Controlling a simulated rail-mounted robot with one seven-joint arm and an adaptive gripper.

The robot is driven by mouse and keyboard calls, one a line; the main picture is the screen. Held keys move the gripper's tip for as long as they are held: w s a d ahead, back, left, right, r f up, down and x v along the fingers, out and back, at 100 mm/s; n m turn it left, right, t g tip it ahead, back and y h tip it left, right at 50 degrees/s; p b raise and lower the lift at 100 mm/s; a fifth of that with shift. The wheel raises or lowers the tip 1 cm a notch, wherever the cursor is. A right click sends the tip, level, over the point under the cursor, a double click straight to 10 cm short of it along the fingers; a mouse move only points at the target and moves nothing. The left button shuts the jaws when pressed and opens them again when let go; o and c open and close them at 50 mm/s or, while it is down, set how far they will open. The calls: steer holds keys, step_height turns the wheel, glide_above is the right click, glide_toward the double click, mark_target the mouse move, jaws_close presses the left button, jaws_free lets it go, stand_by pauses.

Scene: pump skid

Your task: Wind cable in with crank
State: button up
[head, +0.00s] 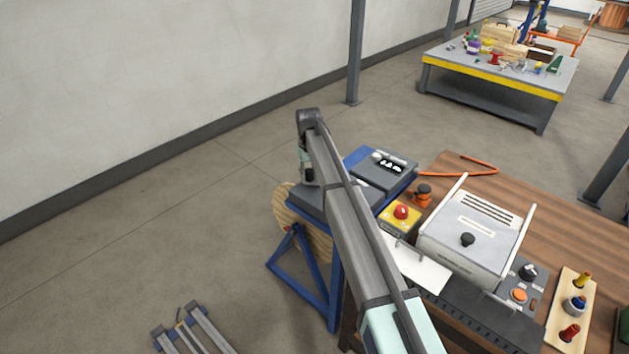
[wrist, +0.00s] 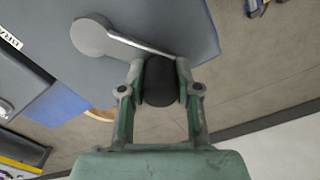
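The crank shows in the wrist view as a round grey hub (wrist: 90,38) with a thin metal arm (wrist: 140,45) leading to a dark knob (wrist: 160,82). My gripper (wrist: 160,70) has its green fingers on both sides of this knob, apparently pressed against it. In the head view my gripper (head: 306,168) is beside the grey and blue winch housing, mostly hidden by my arm. A wooden cable drum (head: 316,238) sits in a blue stand (head: 290,275) below the housing, partly covered by my arm. An orange cable (head: 470,172) lies on the wooden table behind the housing.
The wooden table (head: 575,220) also holds a yellow box with a red button (head: 401,213), a white-lidded machine (head: 475,235) and a board with coloured knobs (head: 569,310). A grey rack (head: 193,330) is on the floor. Floor left of the drum is clear.

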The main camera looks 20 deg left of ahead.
steer(key=shift+w, duration=0.1)
steer(key=shift+w, duration=1.05)
steer(key=shift+w+f, duration=0.1)
steer(key=shift+w, duration=0.2)
